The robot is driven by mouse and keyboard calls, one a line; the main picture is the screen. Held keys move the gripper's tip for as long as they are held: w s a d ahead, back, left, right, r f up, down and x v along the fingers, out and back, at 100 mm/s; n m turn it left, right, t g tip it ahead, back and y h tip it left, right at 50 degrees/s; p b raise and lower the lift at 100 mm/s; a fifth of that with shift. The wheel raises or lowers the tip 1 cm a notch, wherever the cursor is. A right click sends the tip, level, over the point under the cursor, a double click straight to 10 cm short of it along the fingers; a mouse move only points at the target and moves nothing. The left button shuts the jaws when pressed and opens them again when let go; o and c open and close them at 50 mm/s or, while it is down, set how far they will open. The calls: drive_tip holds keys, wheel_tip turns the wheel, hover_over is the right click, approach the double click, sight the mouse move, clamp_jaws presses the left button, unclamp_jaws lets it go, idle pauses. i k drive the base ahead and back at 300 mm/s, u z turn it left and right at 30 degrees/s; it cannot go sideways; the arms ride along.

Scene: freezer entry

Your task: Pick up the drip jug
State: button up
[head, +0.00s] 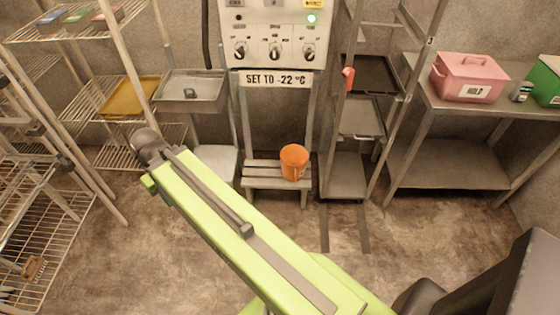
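An orange jug (293,162), which fits the drip jug, stands upright on the right part of a low slatted metal stand (262,174) below the control panel. Its handle cannot be made out clearly. My green arm runs from the bottom of the view up to the left and ends in a dark joint, left of the jug and apart from it. My gripper does not show, so its opening and anything in it are hidden.
A control panel (272,45) with a "SET TO -22 °C" sign is above the stand. A metal rack (361,117) with trays stands close right of the jug. A pink box (468,78) sits on a right-hand table (440,104). Wire shelves (40,220) fill the left. Floor in front is clear.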

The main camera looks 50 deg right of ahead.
sight(294, 159)
drive_tip(key=z, duration=0.05)
drive_tip(key=i, duration=1.2)
drive_tip(key=z, duration=0.4)
